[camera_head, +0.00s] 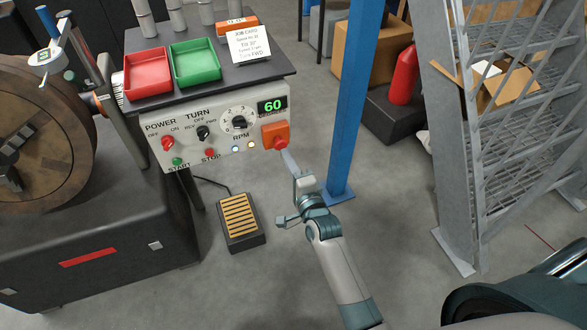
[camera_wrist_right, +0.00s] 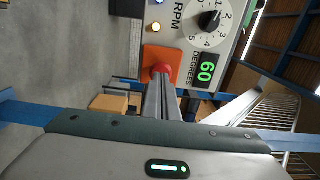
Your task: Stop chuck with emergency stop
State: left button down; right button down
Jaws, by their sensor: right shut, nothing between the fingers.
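The emergency stop is a red mushroom button (camera_head: 280,142) on an orange housing (camera_head: 270,130) at the right end of the control panel (camera_head: 218,142). My right gripper (camera_head: 286,153) is shut and empty, its fingertips at the button, seemingly touching it. In the right wrist view the shut fingers (camera_wrist_right: 162,84) point straight at the red button (camera_wrist_right: 162,69) on its orange housing (camera_wrist_right: 150,58); the tips hide its lower part. Whether the button is pressed in cannot be told. The brown round chuck (camera_head: 62,165) stands at the left. My left gripper is not in view.
The panel display (camera_head: 272,105) reads 60, beside the RPM dial (camera_head: 239,122). A red tray (camera_head: 147,75) and a green tray (camera_head: 195,62) sit above. A blue post (camera_head: 350,100) stands just right of the panel. A foot pedal (camera_head: 240,220) lies below.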

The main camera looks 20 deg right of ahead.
aim_at(282, 145)
jog(key=shift+w, duration=0.7)
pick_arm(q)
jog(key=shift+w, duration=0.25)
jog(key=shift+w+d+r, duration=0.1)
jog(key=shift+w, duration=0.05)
pick_arm(e)
jog(key=shift+w, duration=1)
jog(key=shift+r, duration=0.2)
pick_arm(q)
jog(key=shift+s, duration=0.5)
pick_arm(e)
jog(key=shift+r, duration=0.1)
